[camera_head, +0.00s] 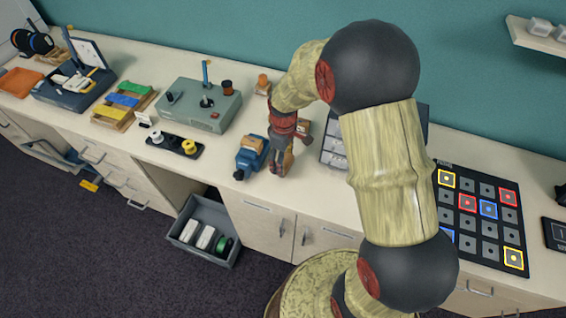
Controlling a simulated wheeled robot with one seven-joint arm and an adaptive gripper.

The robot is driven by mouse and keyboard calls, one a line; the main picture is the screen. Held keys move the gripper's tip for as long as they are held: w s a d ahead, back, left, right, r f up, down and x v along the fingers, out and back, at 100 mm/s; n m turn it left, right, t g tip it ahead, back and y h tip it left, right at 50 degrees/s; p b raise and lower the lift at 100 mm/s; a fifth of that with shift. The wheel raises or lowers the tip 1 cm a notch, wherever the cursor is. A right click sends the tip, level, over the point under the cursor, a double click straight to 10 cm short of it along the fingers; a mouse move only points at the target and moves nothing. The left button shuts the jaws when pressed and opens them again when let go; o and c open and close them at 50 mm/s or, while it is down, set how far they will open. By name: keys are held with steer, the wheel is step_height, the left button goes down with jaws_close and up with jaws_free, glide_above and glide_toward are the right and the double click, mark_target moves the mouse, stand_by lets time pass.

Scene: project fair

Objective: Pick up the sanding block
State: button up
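My gripper (280,166) points down at the worktop near the middle of the view, just right of a blue vise (250,155). A small tan-brown block (288,160) shows at its fingertips and looks like the sanding block. The fingers partly hide it, and I cannot tell whether they are closed on it or only beside it. It appears to be at or very near worktop height.
A grey-green box with a blue-handled tool (199,108) and a black tray (175,145) stand left. A black board with coloured squares (482,215) lies right. A small orange-brown piece (262,84) is behind the gripper. A grey bin (204,231) is below the worktop.

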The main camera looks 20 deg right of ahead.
steer(key=s+r+p, duration=0.1)
steer(key=s+r, duration=0.8)
steer(key=s, duration=0.4)
steer(key=shift+s+a+p, duration=0.35)
steer(key=shift+p, duration=0.05)
steer(key=o, duration=0.6)
steer(key=c, duration=0.4)
steer(key=shift+r, duration=0.15)
steer(key=shift+c, duration=0.2)
